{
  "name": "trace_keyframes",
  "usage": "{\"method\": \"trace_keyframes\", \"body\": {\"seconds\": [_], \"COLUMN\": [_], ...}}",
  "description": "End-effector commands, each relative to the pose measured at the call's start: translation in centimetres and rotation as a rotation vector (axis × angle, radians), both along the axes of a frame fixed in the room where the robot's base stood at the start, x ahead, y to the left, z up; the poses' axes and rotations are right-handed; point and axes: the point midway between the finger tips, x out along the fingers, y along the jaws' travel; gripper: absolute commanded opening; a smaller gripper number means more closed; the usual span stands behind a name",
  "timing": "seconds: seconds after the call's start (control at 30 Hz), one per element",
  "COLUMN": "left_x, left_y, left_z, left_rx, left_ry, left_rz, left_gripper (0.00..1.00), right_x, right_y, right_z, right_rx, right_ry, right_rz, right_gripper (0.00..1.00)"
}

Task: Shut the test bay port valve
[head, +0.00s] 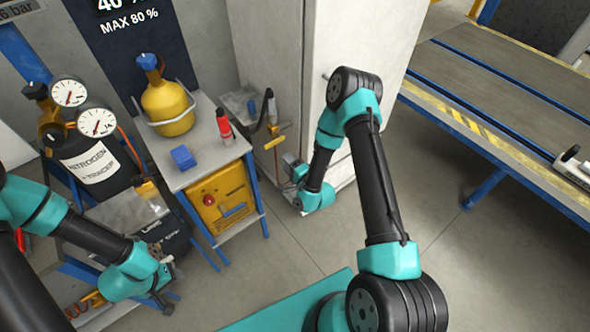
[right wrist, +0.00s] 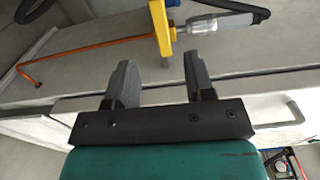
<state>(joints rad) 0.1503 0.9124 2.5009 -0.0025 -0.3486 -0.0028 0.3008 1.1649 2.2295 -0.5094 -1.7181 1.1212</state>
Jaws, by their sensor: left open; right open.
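A small valve assembly (head: 272,128) is mounted at the side of the grey cabinet, with a yellow body, a black lever-like part and a blue part. In the right wrist view its yellow body (right wrist: 160,28) lies beyond the fingertips, with a pale cylinder and a black handle (right wrist: 232,18) extending right. I cannot tell the valve's position. My right gripper (head: 292,168) is open and empty, low beside the cabinet and below the valve; its two fingers (right wrist: 160,80) also show in the wrist view, apart from the yellow body. My left gripper (head: 168,286) is open at lower left, far from the valve.
A small bench (head: 202,150) holds a yellow cylinder (head: 166,105), a blue block (head: 183,157) and a red bottle (head: 224,124). A nitrogen bottle (head: 95,163) with two gauges stands left. An orange tube (right wrist: 90,47) runs from the yellow body. Floor (head: 430,215) is open at right.

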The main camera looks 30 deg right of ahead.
Motion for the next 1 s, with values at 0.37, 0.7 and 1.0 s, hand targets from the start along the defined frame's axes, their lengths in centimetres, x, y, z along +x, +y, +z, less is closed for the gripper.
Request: {"method": "trace_keyframes", "body": {"seconds": [0.37,0.7,1.0], "left_x": [0.0,0.0,0.0], "left_y": [0.0,0.0,0.0], "left_z": [0.0,0.0,0.0], "left_rx": [0.000,0.000,0.000], "left_ry": [0.000,0.000,0.000], "left_rz": [0.000,0.000,0.000], "left_gripper": [0.49,0.49,0.49], "right_x": [-3.8,-3.7,-3.8], "right_y": [-0.8,-0.8,-0.4], "right_z": [0.0,0.1,-0.4], "right_rx": [0.000,0.000,-0.067], "right_ry": [-0.001,-0.001,0.047], "right_rz": [-0.001,-0.001,0.019], "right_gripper": [0.49,0.49,0.49]}}
